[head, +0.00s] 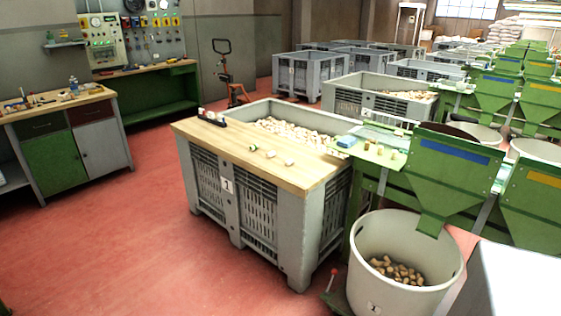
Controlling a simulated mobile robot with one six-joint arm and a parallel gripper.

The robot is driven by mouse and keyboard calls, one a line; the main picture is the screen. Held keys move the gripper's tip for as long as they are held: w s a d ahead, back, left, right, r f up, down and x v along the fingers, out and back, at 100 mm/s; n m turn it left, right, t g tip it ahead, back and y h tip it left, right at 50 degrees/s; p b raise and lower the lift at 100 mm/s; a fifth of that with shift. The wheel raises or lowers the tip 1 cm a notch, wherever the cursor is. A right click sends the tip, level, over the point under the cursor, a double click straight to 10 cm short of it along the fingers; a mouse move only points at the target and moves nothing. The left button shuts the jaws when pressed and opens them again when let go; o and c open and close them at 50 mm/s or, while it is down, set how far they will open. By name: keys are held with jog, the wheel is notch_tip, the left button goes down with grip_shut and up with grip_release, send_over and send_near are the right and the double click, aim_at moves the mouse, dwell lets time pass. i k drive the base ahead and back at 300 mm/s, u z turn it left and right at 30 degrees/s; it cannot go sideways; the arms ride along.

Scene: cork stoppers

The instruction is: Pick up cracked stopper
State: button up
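A few small stoppers lie apart on a wooden board across the front of a grey crate: one with a greenish-dark mark (253,147), a tan one (271,154) and a pale one (289,162). Many more pale stoppers (290,132) fill the crate behind the board. Brown stoppers (397,270) lie in the round grey bin at the lower right. At this size I cannot tell which stopper is cracked. My gripper is not in this view.
The wooden board (240,163) rests on the grey crate (262,215) marked 1, with a dark rack (211,118) at its far left. Green machines (450,165) and the round bin (365,235) stand right. A workbench (70,140) stands left. Red floor (130,235) is open between.

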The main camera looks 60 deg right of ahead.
aim_at(289, 162)
jog(key=z, duration=0.2)
jog(key=i, duration=1.5)
jog(key=z, duration=0.45)
